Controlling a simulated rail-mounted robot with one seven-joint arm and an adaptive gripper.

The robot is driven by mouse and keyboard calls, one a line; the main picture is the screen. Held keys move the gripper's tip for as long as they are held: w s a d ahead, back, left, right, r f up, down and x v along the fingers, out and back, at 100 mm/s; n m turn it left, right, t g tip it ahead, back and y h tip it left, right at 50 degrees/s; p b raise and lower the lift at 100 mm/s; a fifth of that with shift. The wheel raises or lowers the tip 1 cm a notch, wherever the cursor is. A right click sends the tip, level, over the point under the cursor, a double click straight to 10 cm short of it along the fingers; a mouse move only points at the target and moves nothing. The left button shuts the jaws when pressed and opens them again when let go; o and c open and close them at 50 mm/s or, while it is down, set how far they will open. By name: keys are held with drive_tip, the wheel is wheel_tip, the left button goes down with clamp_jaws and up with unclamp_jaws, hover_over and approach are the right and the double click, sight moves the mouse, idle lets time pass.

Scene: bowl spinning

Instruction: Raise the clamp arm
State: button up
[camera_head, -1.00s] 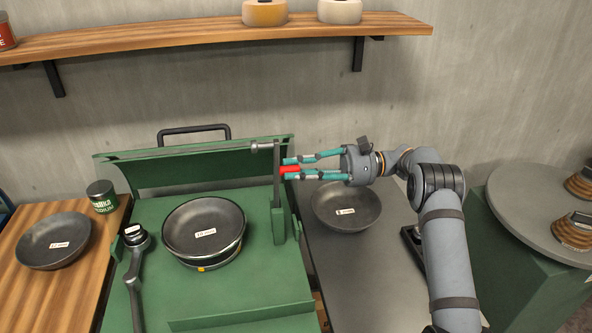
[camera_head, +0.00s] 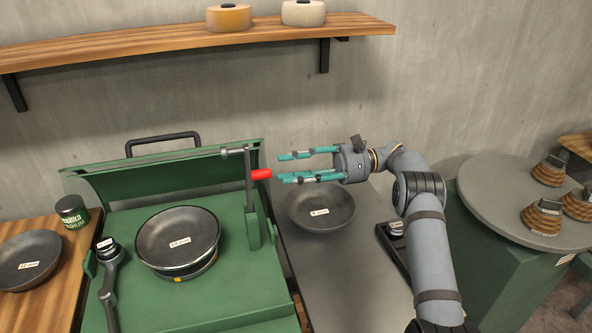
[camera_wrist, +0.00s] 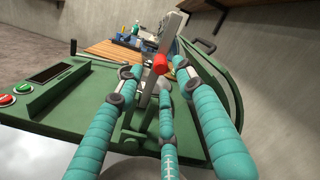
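The clamp arm is a grey upright bar (camera_head: 249,190) at the right side of the green machine (camera_head: 110,225), with a short rod at its top pointing left. Its red handle (camera_head: 261,174) sticks out to the right. My gripper (camera_head: 279,167) is just right of the handle, its teal fingers spread and empty. In the wrist view the red handle (camera_wrist: 160,64) lies ahead, between and beyond the spread fingertips (camera_wrist: 158,80). The bar stands upright. A dark bowl (camera_head: 178,238) sits on the machine, left of the bar.
Another dark bowl (camera_head: 321,209) stands on the grey counter (camera_head: 325,265) below my gripper. A wooden shelf (camera_head: 180,43) hangs above on the wall. A round grey table (camera_head: 500,205) with brown-based items is at the right. Open space lies around my gripper.

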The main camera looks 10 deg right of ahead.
sight(265, 170)
drive_tip(key=shift+w+d, duration=0.15)
drive_tip(key=shift+d, duration=0.8)
drive_tip(key=shift+a, duration=0.1)
drive_tip(key=a, duration=0.2)
drive_tip(key=s+a, duration=0.1)
drive_tip(key=a, duration=0.4)
drive_tip(key=shift+s+a+r, duration=0.1)
drive_tip(key=shift+s+a, duration=0.05)
drive_tip(key=shift+a, duration=0.05)
drive_tip(key=shift+r+p, duration=0.35)
drive_tip(key=shift+p, duration=0.25)
drive_tip(key=shift+s+a+f+h, duration=0.1)
drive_tip(key=shift+a+f+h, duration=0.05)
drive_tip(key=shift+a+h, duration=0.25)
drive_tip(key=shift+d, duration=0.15)
